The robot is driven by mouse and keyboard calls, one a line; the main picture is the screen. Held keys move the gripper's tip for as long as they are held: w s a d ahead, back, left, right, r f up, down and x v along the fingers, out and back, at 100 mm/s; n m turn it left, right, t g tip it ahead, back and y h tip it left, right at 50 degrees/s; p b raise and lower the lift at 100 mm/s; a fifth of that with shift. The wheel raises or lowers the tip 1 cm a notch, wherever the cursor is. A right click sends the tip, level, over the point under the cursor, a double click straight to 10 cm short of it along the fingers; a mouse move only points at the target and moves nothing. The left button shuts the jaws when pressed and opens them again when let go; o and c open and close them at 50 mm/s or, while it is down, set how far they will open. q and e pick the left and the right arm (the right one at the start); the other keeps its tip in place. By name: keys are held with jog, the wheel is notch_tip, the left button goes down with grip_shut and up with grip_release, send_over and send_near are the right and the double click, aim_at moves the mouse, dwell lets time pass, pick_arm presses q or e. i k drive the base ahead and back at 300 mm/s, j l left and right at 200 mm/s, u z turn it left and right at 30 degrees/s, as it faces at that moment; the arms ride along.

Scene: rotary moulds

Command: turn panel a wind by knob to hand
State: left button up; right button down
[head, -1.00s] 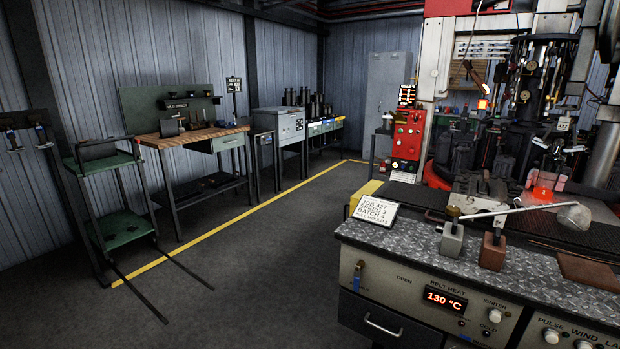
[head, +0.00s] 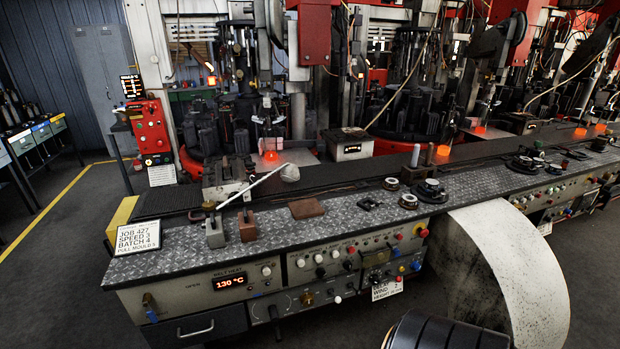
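The front of the metal-topped bench carries a control panel (head: 350,258) with several small white, black and red knobs. A white knob (head: 318,258) stands second from the left in its upper row. The panel's lettering is too small here to tell which knob is the wind knob or where it points. A white card (head: 387,288) below the panel's right part has small text, with "WIND" partly readable. Neither of my grippers is in view.
A belt heat panel (head: 229,282) reads 130 °C at left. A job card (head: 138,237) and blocks (head: 247,226) sit on the bench top. A pale curved surface and black ribbed cylinder, possibly mine, cover the lower right. Floor left of the bench is clear.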

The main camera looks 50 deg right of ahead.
aim_at(320, 273)
jog(key=z, duration=2.1)
